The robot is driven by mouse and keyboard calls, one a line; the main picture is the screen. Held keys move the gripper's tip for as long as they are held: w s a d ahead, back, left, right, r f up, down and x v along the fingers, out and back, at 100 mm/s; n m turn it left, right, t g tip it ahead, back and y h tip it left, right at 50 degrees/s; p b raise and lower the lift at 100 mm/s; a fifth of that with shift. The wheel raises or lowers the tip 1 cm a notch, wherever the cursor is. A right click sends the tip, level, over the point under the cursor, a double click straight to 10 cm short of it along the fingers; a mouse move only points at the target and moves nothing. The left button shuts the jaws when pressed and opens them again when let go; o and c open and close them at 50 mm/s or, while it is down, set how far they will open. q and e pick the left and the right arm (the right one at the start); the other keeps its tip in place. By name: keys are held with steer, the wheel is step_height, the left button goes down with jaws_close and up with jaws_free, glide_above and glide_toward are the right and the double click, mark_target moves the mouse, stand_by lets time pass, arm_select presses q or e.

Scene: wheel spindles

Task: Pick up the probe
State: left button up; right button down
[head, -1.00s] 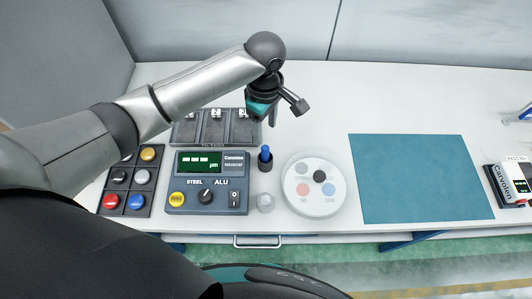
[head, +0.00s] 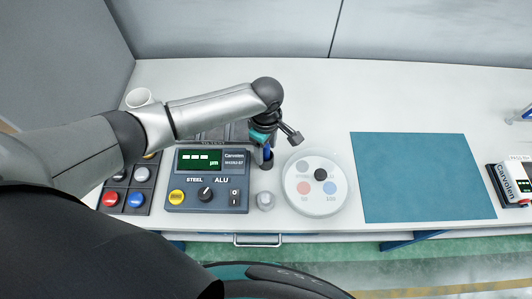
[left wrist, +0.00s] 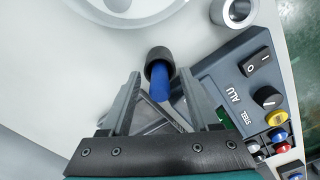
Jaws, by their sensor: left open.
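The probe (head: 267,152) is a blue cylinder standing in a small black holder (head: 267,165) beside the right side of the gauge unit (head: 207,181). In the left wrist view the blue probe (left wrist: 161,88) rises out of the round black holder (left wrist: 158,55). My left gripper (head: 264,147) is over the probe, pointing down, and partly hides it in the head view. In the left wrist view my left gripper (left wrist: 160,78) is open, with one finger on each side of the probe and gaps to both. My right gripper is not in view.
A round white dish (head: 316,190) with coloured discs stands right of the holder. A small grey cylinder (head: 265,201) is in front. A button tray (head: 138,188) lies left of the gauge unit. A teal mat (head: 420,178) lies bare at right. A white cup (head: 139,98) stands behind my arm.

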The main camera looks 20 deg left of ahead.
arm_select(q)
steer(key=shift+c, duration=0.4)
jaws_close()
steer(key=shift+r, duration=0.2)
